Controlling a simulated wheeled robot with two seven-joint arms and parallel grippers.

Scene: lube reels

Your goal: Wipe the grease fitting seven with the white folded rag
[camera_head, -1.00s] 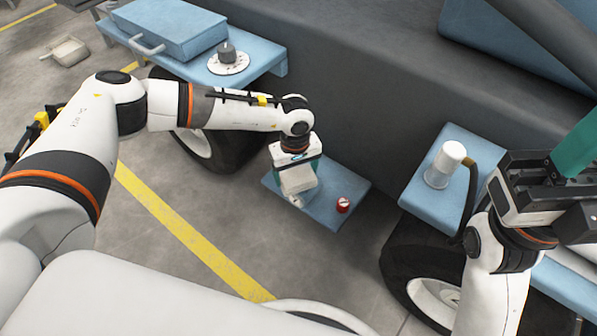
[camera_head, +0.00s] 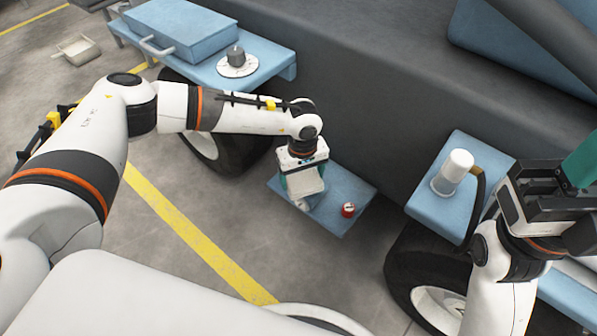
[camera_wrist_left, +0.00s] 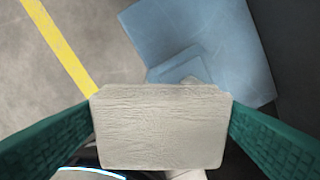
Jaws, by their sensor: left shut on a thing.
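My left gripper (camera_head: 302,192) points down over the left part of a low blue step (camera_head: 345,222) on the vehicle's side. In the left wrist view the pale folded rag (camera_wrist_left: 160,128) is between its two green fingers, and the gripper is shut on it. Beyond the rag the blue step (camera_wrist_left: 215,40) shows, with a small raised blue block (camera_wrist_left: 188,70) partly behind the rag. I cannot make out fitting seven; the rag and gripper hide that area. My right gripper (camera_head: 560,200) is at the right edge, partly out of frame, with one green finger showing.
A red knob with a white top (camera_head: 348,210) stands on the step, right of my left gripper. A white cylinder (camera_head: 456,168) stands on another blue platform (camera_head: 440,210). A dark knob on a white disc (camera_head: 237,63) sits on the rear blue shelf.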

